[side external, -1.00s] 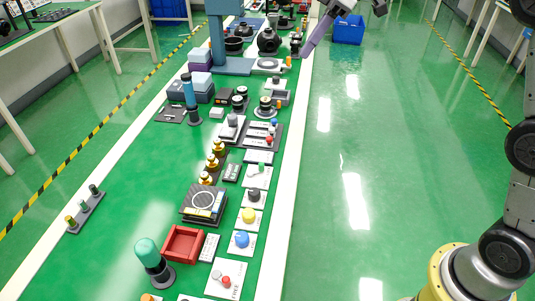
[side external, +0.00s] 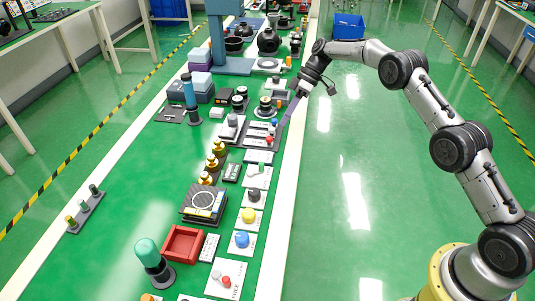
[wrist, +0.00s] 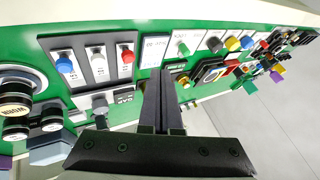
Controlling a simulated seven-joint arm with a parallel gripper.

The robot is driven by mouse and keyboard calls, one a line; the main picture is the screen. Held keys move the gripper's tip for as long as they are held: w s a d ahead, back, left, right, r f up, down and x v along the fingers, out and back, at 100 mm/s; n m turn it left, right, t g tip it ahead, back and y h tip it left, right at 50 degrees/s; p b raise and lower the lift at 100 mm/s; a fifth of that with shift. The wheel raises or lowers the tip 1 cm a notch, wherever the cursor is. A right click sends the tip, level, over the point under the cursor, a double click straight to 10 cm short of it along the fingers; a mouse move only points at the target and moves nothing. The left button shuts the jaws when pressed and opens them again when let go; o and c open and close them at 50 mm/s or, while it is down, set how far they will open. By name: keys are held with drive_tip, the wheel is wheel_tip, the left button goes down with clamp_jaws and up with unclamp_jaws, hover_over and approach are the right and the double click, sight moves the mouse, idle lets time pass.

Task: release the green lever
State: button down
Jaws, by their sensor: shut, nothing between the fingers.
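The green lever (side external: 262,167) stands on a small white plate in the row of controls along the bench's right edge. In the wrist view the green lever (wrist: 183,48) is ahead of and slightly right of my fingertips. Whether it is thrown or at rest cannot be told. My gripper (side external: 281,132) is shut and empty, its long fingers slanting down beside the panel of small switches, farther up the row than the lever. In the wrist view my gripper (wrist: 160,76) points toward the controls, apart from the lever.
The panel of blue, white and red switches (wrist: 97,58) is close by. A white labelled plate (wrist: 154,50) lies between it and the lever. A black knob (side external: 253,194), yellow button (side external: 249,215) and blue button (side external: 241,239) follow nearer the camera. Open floor lies right.

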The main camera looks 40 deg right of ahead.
idle(0.3)
approach(258, 170)
drive_tip(key=w+f, duration=0.2)
drive_tip(key=f, duration=0.1)
drive_tip(key=w+f, duration=0.1)
drive_tip(key=shift+d+f, duration=0.25)
drive_tip(key=shift+d, duration=0.1)
drive_tip(key=shift+s+a+r, duration=0.15)
drive_tip(key=shift+s+a, duration=0.75)
drive_tip(key=shift+a, duration=0.05)
drive_tip(key=shift+s+a, duration=0.35)
drive_tip(key=shift+a, duration=0.05)
